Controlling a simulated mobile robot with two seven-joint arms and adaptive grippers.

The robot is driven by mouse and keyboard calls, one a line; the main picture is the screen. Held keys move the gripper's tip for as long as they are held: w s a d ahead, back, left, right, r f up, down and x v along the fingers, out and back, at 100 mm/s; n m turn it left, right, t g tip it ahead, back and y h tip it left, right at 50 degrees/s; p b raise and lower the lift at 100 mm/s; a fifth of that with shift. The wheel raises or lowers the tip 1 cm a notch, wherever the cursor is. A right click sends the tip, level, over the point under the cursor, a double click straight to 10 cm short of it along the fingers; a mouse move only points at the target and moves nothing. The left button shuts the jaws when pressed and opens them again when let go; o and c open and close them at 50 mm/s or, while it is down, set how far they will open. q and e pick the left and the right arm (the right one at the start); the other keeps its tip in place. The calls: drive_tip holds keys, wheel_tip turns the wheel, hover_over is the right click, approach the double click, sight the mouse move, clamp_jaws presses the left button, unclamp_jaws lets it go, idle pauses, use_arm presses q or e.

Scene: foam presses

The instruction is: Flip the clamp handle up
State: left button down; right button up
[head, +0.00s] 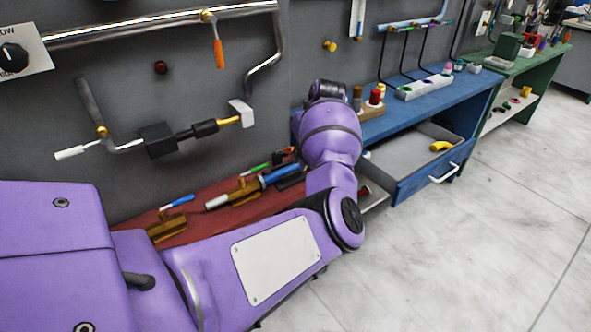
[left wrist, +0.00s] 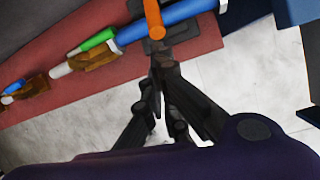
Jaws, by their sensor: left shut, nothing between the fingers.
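Toggle-type clamps with coloured handles lie along the red bench. A long blue cylinder (head: 276,176) lies beside a green handle (head: 252,170). In the left wrist view the blue cylinder (left wrist: 180,18) and green handle (left wrist: 98,40) show again, and an orange handle (left wrist: 153,18) crosses the blue cylinder. My left gripper (left wrist: 158,58) is shut and empty, its tips at the bench edge close below the orange handle; I cannot tell whether they touch. In the head view my purple arm hides most of that gripper. My right gripper is out of view.
A blue-handled brass clamp (head: 178,202) sits farther left on the red bench (head: 125,232). Wall pipes with an orange lever (head: 218,53) run above. A blue bench (head: 450,88) with an open drawer (head: 405,160) stands to the right. The floor in front is clear.

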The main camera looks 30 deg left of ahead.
use_arm(q)
drive_tip(key=w+a+r+b, duration=0.1)
drive_tip(key=w+a+r, duration=0.2)
drive_tip(key=a+r, duration=0.4)
drive_tip(key=shift+a+b, duration=0.3)
drive_tip(key=shift+b, duration=0.05)
drive_tip(key=shift+r, duration=0.1)
idle(0.4)
drive_tip(key=shift+d, duration=0.1)
idle(0.5)
